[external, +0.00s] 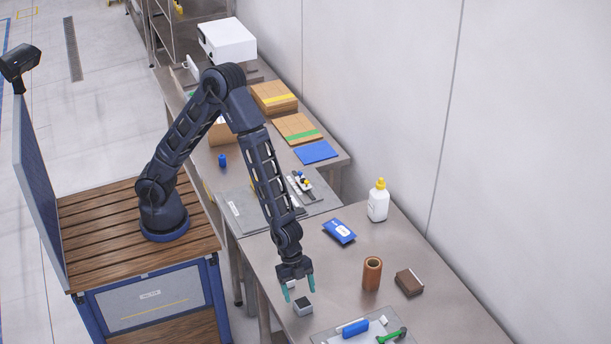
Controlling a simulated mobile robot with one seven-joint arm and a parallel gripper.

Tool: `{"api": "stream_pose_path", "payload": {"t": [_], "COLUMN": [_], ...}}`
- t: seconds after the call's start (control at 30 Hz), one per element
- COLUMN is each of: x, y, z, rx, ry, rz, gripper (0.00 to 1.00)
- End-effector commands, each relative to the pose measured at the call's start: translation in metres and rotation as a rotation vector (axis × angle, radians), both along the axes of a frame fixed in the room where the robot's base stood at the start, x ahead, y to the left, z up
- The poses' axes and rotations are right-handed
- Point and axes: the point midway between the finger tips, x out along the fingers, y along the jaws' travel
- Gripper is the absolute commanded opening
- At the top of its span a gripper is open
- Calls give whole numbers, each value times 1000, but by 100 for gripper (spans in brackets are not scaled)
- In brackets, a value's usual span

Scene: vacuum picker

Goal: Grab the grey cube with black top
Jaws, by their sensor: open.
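The grey cube with a black top (303,306) sits on the near metal table, close to its left edge. My gripper (298,289) points down just above and behind the cube in the external view. Its two teal fingers are apart, one to the left and one to the right. A small pale object (291,285) shows at the left finger; I cannot tell whether it is separate from the gripper. The cube's top and sides are visible below the fingers, and I cannot tell the exact height gap.
A brown cylinder (372,273) and a dark brown block (409,282) stand right of the gripper. A tray (403,339) with a blue item (355,328) and a green tool (391,336) lies in front. A blue packet (339,231) and white bottle (378,203) are farther back.

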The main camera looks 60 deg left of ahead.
Motion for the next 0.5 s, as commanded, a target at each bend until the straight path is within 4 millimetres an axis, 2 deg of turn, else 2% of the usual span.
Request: {"api": "stream_pose_path", "payload": {"t": [0.27,0.5], "x": [1,2], "y": [-4,-16], "z": [-12,-40], "rx": [2,2], "ry": [0,2], "rz": [1,-1], "gripper": [73,73]}}
